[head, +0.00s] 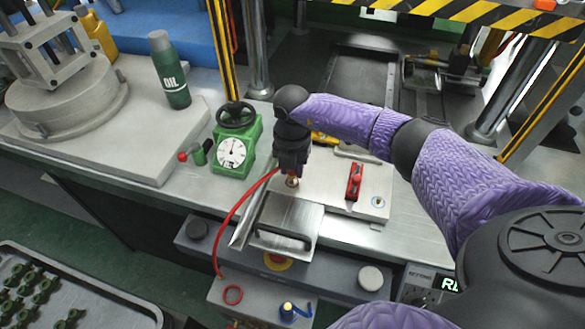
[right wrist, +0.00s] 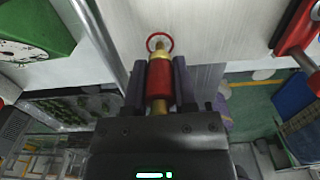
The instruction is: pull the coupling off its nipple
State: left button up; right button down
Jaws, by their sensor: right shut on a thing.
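My right gripper (head: 291,172) points down over the light plate on the bench. In the right wrist view the right gripper (right wrist: 160,88) is shut on the coupling (right wrist: 160,80), a red sleeve with brass ends, with one dark finger on each side. In the head view only a small brass part (head: 292,182) shows below the fingers; the gripper hides the rest. A red ring (right wrist: 160,35) shows around the coupling's far tip in the wrist view. I cannot tell whether the coupling is still on its nipple. My left gripper is not in view.
A red hose (head: 227,212) runs from beside the gripper down to the front box. A green gauge block (head: 233,148) stands left of the gripper, a red clamp (head: 354,182) right of it. A metal block with a handle (head: 283,240) lies in front. An oil bottle (head: 170,70) stands farther left.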

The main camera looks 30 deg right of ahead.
jog(key=shift+r+p, duration=1.55)
jog(key=shift+r, duration=0.3)
